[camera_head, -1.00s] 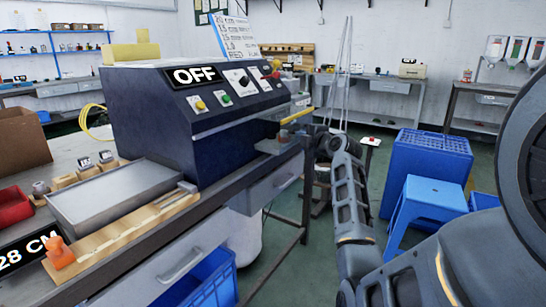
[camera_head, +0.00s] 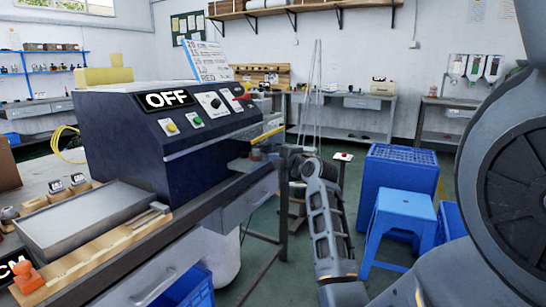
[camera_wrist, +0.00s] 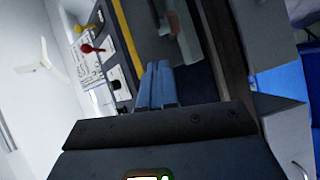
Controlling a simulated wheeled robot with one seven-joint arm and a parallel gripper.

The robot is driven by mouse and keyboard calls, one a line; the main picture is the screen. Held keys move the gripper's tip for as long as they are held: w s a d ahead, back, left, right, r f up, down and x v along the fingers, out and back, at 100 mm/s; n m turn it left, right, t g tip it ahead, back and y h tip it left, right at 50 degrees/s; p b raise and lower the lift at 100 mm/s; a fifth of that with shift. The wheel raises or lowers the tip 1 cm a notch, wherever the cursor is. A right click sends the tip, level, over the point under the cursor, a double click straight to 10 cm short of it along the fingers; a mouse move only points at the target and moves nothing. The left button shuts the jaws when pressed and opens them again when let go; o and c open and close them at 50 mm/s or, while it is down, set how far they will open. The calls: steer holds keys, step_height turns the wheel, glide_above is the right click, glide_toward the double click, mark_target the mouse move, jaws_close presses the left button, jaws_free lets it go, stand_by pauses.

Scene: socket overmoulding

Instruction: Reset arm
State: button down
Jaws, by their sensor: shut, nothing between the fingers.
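My gripper (camera_wrist: 155,86) shows in the wrist view with its two blue-grey fingers side by side, shut and empty. In the head view my arm reaches forward on the right of the bench, and its end is by the right end of the dark blue machine (camera_head: 125,135). The fingers are too small to make out there.
A grey metal tray (camera_head: 70,235) and a wooden strip (camera_head: 90,258) with an orange figure (camera_head: 27,280) lie on the bench at the front left. A blue stool (camera_head: 405,215) and a blue crate (camera_head: 395,165) stand on the floor to the right.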

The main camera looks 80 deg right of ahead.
steer(key=v, duration=0.5)
steer(key=shift+s+a, duration=0.2)
steer(key=shift+a, duration=0.1)
steer(key=w+a+f+m+y, duration=0.1)
steer(key=a+f, duration=0.4)
steer(key=a, duration=0.4)
steer(key=w+a+f+m+t+y, duration=0.1)
steer(key=w+a+f+m, duration=0.1)
steer(key=a+f, duration=0.55)
steer(key=w+a+f+m+y, duration=0.1)
steer(key=a+f+y, duration=0.15)
steer(key=a, duration=0.75)
steer(key=s+a+f+m, duration=0.1)
steer(key=s+a, duration=0.1)
steer(key=a, duration=0.3)
steer(key=s+a+f, duration=0.2)
steer(key=a, duration=0.4)
steer(key=s+a+r+m+t+y, duration=0.1)
steer(key=s+a+r+y, duration=0.25)
steer(key=s+a, duration=0.45)
steer(key=s+a+r+m+t+y, duration=0.1)
steer(key=s+a+r+y, duration=0.1)
steer(key=s+a+y, duration=0.4)
step_height(320, 180, up, 14)
steer(key=s+a+h+p, duration=0.1)
steer(key=a+h+p, duration=0.1)
steer(key=p, duration=1.1)
steer(key=shift+s+a+p, duration=0.15)
steer(key=shift+s+p, duration=0.1)
steer(key=shift+p, duration=0.05)
